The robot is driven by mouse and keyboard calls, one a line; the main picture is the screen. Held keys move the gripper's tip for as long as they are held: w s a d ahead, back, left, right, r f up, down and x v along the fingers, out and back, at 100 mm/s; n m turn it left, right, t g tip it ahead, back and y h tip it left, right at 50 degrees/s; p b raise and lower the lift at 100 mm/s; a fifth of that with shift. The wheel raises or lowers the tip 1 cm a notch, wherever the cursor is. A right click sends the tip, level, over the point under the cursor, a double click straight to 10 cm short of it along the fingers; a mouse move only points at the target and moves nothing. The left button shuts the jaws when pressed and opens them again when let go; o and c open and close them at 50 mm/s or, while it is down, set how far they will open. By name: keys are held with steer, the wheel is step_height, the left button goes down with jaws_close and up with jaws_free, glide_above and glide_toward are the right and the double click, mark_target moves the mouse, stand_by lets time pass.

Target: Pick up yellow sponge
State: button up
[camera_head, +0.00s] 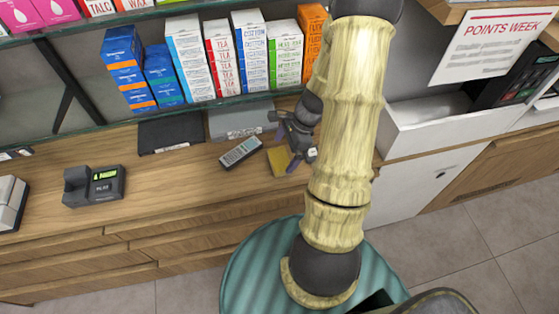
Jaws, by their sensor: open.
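The yellow sponge (279,161) lies flat on the wooden counter (205,168), near its front edge and just right of a grey calculator. My gripper (288,152) hangs over the sponge from the upper right. Its dark fingers are apart, and one with a bluish tint crosses the sponge's right part. Part of the sponge is hidden behind the gripper. I cannot tell whether the fingers touch the sponge or are just above it.
The grey calculator (241,152) lies close left of the sponge. A black card terminal (94,185) stands further left. A dark flat tray (170,133) and a grey box (240,119) are behind. A glass shelf (140,117) with several boxes overhangs the back. The counter's left middle is clear.

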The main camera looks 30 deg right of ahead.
mark_target(280, 158)
steer(key=shift+p+x, duration=0.45)
steer(key=shift+x, duration=1.85)
steer(key=shift+w+a, duration=0.1)
steer(key=shift+c, duration=0.4)
steer(key=shift+r, duration=0.1)
steer(key=c, duration=0.8)
steer(key=shift+r, duration=0.15)
